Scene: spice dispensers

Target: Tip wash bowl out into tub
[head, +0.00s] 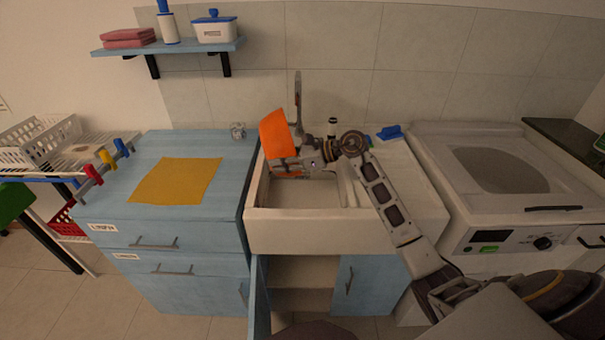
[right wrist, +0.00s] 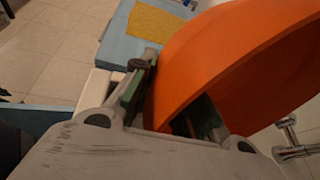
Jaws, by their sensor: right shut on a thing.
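The orange wash bowl (head: 277,135) is tilted steeply on its side above the white tub (head: 296,194), at its left part. My right gripper (head: 304,161) is shut on the bowl's rim from the right. In the right wrist view the bowl (right wrist: 230,60) fills the upper right, and its wall sits between the fingers of the gripper (right wrist: 170,110). The inside of the bowl is hidden in both views, so I cannot tell if anything is in it. The part of the tub floor that shows looks bare. My left gripper is not in view.
A tap (head: 298,88) rises behind the tub, close to the bowl. A blue counter (head: 220,145) with a yellow cloth (head: 176,180) is at left. A white washing machine (head: 500,172) stands at right. A cabinet door (head: 259,295) stands open below the tub.

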